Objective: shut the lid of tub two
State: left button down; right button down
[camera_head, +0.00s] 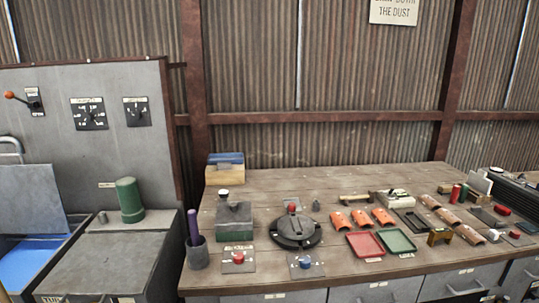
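Two grey tubs stand side by side at the lower left. The left tub (72,233) has its grey lid (28,200) raised, leaning back, and blue shows inside it (28,266). The right tub (110,262) has a flat grey top that looks shut, with a green stepped cylinder (130,200) standing at its back. Labels at the bottom edge are cut off or too small to read, so I cannot tell which tub is number two.
A grey panel (100,150) with an orange-knobbed lever (20,98) and dials stands behind the tubs. A wooden workbench (270,180) to the right holds a pen cup (197,253), a round black fixture (296,232), red and green trays, and several orange curved pieces. Corrugated wall behind.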

aim_at(31, 203)
jog(key=u, duration=1.65)
jog(key=i+j, duration=0.2)
jog(key=j, duration=0.15)
jog(key=i+j+z, duration=0.15)
jog(key=j, duration=0.25)
jog(key=i+j, duration=0.2)
jog(key=j, duration=0.2)
jog(key=z, duration=0.05)
